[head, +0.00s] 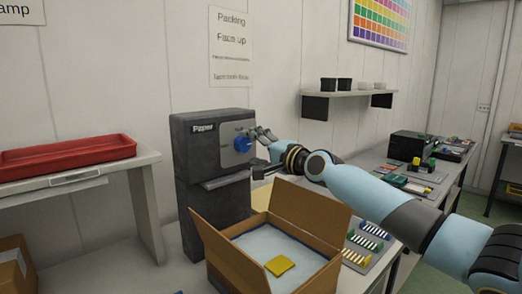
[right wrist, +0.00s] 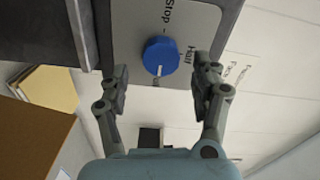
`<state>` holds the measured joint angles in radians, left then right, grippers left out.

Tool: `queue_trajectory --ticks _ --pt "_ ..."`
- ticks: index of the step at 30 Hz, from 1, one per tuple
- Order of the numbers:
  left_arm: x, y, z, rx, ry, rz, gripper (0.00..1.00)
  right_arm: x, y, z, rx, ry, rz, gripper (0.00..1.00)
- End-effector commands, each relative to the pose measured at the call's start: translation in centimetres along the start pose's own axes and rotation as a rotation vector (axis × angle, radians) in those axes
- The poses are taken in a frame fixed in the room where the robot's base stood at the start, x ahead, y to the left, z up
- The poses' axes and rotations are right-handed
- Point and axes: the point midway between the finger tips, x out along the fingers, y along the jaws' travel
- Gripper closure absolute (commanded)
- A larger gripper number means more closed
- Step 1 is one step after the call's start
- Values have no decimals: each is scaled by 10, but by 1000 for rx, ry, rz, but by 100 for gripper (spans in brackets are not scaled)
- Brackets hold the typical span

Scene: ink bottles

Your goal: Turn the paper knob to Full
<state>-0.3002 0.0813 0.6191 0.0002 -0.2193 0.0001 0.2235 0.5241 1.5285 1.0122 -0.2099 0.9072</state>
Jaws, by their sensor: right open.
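The round blue paper knob (head: 242,144) sits on the light plate of the dark grey "Paper" machine (head: 212,200). The right wrist view shows the knob (right wrist: 160,50) close up, with a white mark at its lower edge in the picture. "Stop" (right wrist: 167,15) and "Half" (right wrist: 188,56) read sideways on the plate; I cannot make out "Full". My right gripper (head: 265,142) is open in front of the knob, and in its wrist view (right wrist: 162,80) the fingers stand on either side of the knob, apart from it. My left gripper is out of view.
An open cardboard box (head: 225,258) with a yellow item (head: 280,266) stands below my right arm. A red tray (head: 65,156) lies on a side table at the left. Colored items fill the right-hand counter.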

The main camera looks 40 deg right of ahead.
Motion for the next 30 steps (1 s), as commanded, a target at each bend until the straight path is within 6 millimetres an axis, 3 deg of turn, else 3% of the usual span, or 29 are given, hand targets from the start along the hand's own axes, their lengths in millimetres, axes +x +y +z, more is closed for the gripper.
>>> queue_trajectory --ticks 3,10,30 --pt "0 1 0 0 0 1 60 -21 1 1 -6 -4 2 35" --pt "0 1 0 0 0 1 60 -39 0 0 -2 -1 1 35" --pt "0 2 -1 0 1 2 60 -42 0 0 0 -1 0 35"
